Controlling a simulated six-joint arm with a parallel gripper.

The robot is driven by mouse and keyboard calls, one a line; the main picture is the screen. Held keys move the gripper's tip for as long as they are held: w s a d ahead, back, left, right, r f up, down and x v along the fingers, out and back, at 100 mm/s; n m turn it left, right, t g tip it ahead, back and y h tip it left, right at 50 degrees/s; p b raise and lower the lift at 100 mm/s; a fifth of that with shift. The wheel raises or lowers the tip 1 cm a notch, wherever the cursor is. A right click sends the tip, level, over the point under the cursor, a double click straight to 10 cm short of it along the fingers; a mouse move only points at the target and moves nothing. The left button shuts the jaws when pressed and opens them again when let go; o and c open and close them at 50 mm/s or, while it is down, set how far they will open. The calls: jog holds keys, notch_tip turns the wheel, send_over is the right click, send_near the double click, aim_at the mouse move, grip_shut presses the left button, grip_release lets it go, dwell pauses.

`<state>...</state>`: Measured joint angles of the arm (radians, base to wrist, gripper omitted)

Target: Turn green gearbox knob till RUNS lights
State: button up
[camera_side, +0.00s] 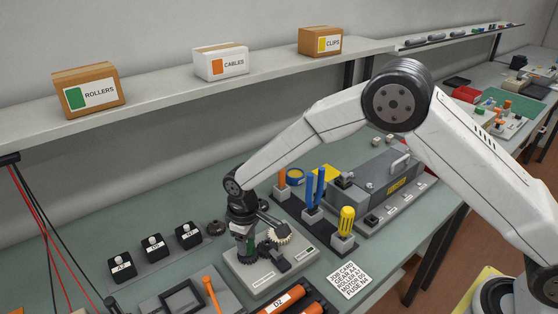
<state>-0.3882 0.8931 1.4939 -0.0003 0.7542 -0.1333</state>
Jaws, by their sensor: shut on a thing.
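The gearbox (262,276) is a light grey block on the green bench, with dark parts and a cream gear (281,235) on top. A small patch of the green knob (241,247) shows at its left rear. My gripper (243,249) points down over that corner and is shut around the green knob. The jaws hide most of the knob. I cannot read a RUNS label or tell whether any light is lit.
Labelled black blocks (153,246) stand to the left. Orange cartridges (292,299) and a white job card (347,280) lie in front. Upright tools, including a yellow-handled screwdriver (346,221), stand close on the right, before a grey machine (385,184).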

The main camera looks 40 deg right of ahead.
jog(key=m, duration=0.5)
jog(key=shift+m, duration=1)
jog(key=m, duration=0.3)
jog(key=shift+m, duration=1.9)
jog(key=shift+m, duration=0.3)
jog(key=shift+m, duration=0.3)
jog(key=m, duration=0.5)
jog(key=shift+m, duration=0.3)
